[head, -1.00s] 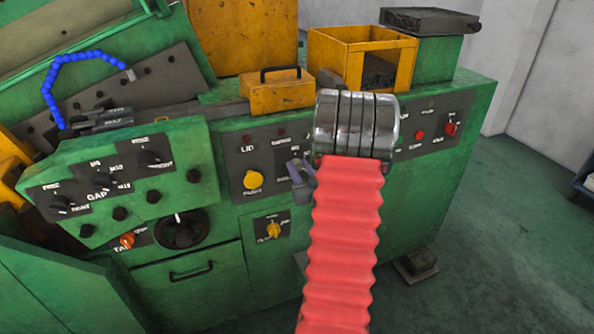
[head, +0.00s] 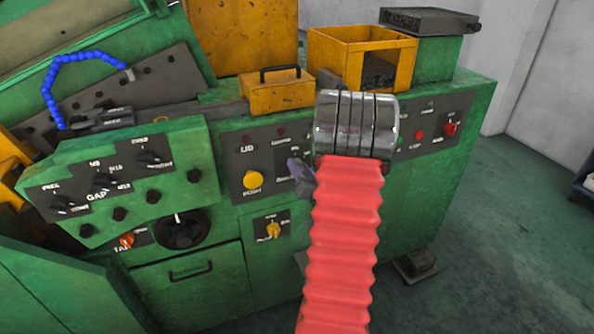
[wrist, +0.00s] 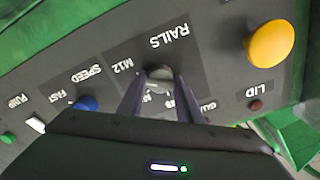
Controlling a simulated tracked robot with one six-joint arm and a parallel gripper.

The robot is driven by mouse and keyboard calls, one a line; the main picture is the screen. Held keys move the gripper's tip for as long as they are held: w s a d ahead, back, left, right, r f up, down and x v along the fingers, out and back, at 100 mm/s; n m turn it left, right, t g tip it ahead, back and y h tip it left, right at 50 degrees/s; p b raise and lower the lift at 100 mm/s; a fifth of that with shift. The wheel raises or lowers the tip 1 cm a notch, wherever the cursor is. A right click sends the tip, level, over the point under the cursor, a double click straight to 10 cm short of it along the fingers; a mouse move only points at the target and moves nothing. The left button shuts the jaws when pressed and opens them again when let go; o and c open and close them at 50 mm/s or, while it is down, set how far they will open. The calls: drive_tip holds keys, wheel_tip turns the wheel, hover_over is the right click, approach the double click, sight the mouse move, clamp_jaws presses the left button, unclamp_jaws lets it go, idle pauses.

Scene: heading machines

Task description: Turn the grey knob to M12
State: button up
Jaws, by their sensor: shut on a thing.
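The grey knob (wrist: 160,72) sits on a dark plate marked RAILS in the wrist view, where the lettering appears upside down. The M12 mark (wrist: 123,66) is just left of the knob, and other M marks below it are partly hidden by the fingers. My gripper (wrist: 160,80) is shut on the knob, one finger on each side. In the head view my gripper (head: 301,172) is at the panel's right part, and my arm hides the knob. I cannot tell exactly where the knob points.
A yellow knob (wrist: 271,43) and a dark red lamp (wrist: 256,105) lie right of the plate in the wrist view. A blue knob (wrist: 86,103) is close to the left finger. A yellow box with a handle (head: 277,91) stands on top of the green machine.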

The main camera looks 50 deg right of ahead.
drive_tip(key=shift+w+a+f, duration=0.1)
drive_tip(key=shift+a+f, duration=0.1)
drive_tip(key=shift+f, duration=0.05)
drive_tip(key=o, duration=1)
drive_tip(key=shift+d+r, duration=0.1)
drive_tip(key=shift+r, duration=0.05)
drive_tip(key=shift+o, duration=0.2)
drive_tip(key=v, duration=1.4)
drive_tip(key=shift+d, duration=0.1)
